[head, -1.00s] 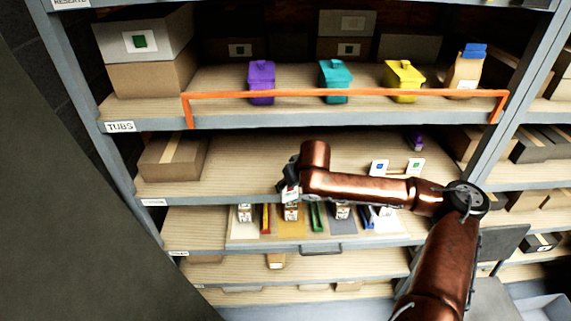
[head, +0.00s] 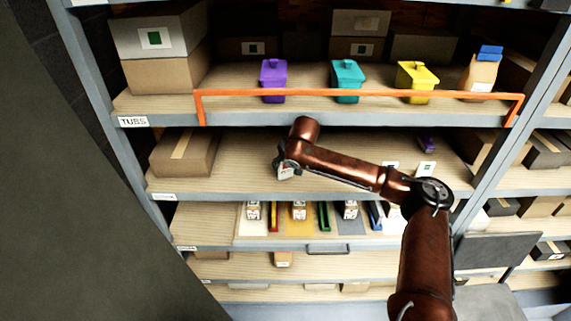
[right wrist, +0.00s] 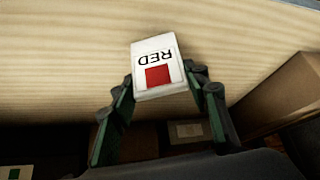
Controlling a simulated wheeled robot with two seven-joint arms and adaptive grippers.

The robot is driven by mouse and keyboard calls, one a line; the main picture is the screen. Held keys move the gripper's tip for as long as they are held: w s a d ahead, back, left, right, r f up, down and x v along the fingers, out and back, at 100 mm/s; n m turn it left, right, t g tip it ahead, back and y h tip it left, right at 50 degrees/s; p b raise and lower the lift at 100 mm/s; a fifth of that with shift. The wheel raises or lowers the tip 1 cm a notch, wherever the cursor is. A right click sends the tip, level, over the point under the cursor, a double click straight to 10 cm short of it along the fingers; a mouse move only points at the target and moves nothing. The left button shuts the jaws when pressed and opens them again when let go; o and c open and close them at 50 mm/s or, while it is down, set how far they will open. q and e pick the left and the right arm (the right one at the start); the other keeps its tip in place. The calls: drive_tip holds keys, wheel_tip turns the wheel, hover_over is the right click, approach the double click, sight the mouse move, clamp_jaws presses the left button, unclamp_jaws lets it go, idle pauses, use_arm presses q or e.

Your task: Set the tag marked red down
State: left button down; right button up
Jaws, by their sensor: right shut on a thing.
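The tag marked red (right wrist: 157,67) is a small white card with a red square and the word RED. My right gripper (right wrist: 160,82) is shut on it, with a finger at each side. In the head view the tag (head: 286,171) shows as a small white patch below my right gripper (head: 287,162), in front of the middle shelf (head: 235,172). Whether the tag touches the shelf board, I cannot tell. Two other white tags (head: 426,169) stand farther right on that shelf, one partly hidden by my arm. My left gripper is not in view.
A cardboard box (head: 184,153) sits at the left of the middle shelf, with bare board beside it. Purple (head: 273,82), teal (head: 347,82) and yellow (head: 415,83) tubs stand above, behind an orange bar (head: 360,95). A tray of small items (head: 327,249) is below.

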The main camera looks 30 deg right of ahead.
sight(286, 164)
drive_tip(key=shift+f, duration=0.15)
drive_tip(key=o, duration=0.9)
drive_tip(key=shift+o, duration=0.2)
drive_tip(key=shift+s+r, duration=0.15)
drive_tip(key=shift+r, duration=0.3)
drive_tip(key=v, duration=0.4)
drive_tip(key=shift+s+a+r, duration=0.1)
drive_tip(key=shift+s+r, duration=0.1)
drive_tip(key=shift+s, duration=0.2)
drive_tip(key=s+a, duration=0.2)
drive_tip(key=s, duration=0.9)
drive_tip(key=shift+s+f, duration=0.1)
